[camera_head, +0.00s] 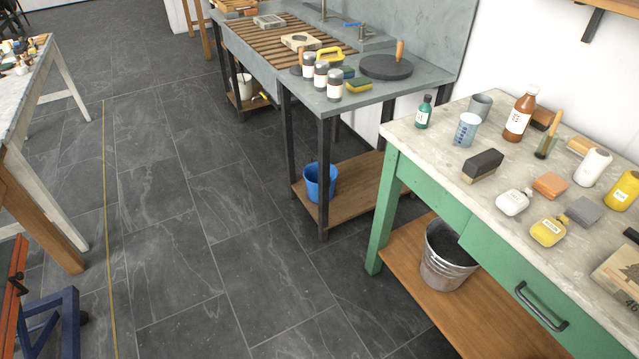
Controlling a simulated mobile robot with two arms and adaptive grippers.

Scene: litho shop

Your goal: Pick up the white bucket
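A small white bucket (245,87) stands on the low wooden shelf under the grey sink table, at the back of the view. A yellow object beside it overlaps that shelf. A blue bucket (320,182) stands on the nearer low shelf, and a grey metal bucket (447,256) stands on the shelf under the green table. Neither of my grippers is in view, so I cannot see their state.
The grey sink table (353,94) holds several jars and a round dark slab. The green table (405,133) at the right carries bottles and blocks. A white table (20,92) stands at the left. The dark tiled floor (180,200) between is clear.

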